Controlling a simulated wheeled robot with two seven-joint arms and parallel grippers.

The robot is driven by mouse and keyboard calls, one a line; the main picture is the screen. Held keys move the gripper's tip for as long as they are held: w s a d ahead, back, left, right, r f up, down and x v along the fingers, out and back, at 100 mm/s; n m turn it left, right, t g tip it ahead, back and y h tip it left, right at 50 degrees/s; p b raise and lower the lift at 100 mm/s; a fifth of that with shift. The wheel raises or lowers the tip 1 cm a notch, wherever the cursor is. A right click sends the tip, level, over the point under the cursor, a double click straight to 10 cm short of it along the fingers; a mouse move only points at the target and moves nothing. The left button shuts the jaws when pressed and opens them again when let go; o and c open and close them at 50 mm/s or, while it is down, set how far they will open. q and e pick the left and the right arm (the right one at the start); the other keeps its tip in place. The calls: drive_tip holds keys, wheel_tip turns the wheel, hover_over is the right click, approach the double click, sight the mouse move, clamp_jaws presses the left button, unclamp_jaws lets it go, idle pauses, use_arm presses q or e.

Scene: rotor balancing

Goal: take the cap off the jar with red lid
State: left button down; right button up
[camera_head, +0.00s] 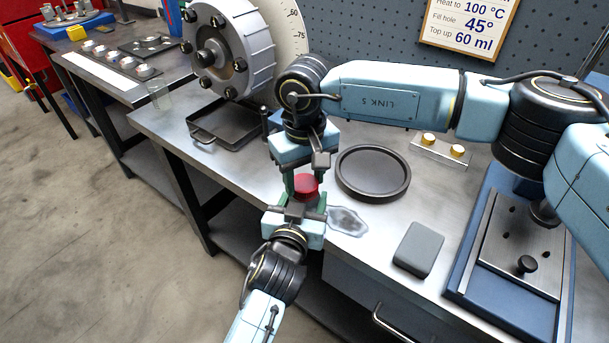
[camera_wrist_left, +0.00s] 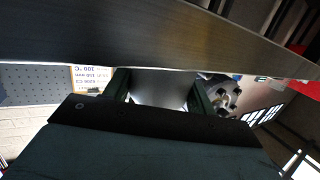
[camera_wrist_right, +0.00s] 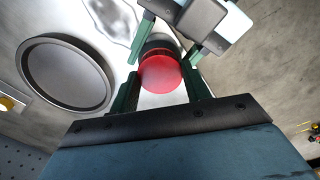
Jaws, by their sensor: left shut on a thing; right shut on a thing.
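The jar with the red lid (camera_head: 306,185) is near the bench's front edge, between my two grippers. In the right wrist view its round red lid (camera_wrist_right: 161,75) faces the camera, with a dark band of the jar (camera_wrist_right: 158,44) behind it. My right gripper (camera_head: 304,176) comes from above and is shut on the red lid. My left gripper (camera_head: 305,201) comes from the front and is shut on the jar's body. In the left wrist view a pale grey surface (camera_wrist_left: 160,90) shows between its fingers. Most of the jar is hidden; I cannot tell whether lid and jar are apart.
A round dark tray (camera_head: 373,193) lies just right of the jar. A puddle-like patch (camera_head: 347,221) and a grey block (camera_head: 419,249) are on the bench near the front. A square black tray (camera_head: 240,140) and a large grey rotor (camera_head: 255,60) stand behind left.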

sight(304, 182)
drive_tip(key=shift+r, duration=0.1)
drive_tip(key=shift+r, duration=1)
drive_tip(key=shift+r, duration=2)
use_arm(q)
drive_tip(key=shift+c, duration=2.1)
unclamp_jaws()
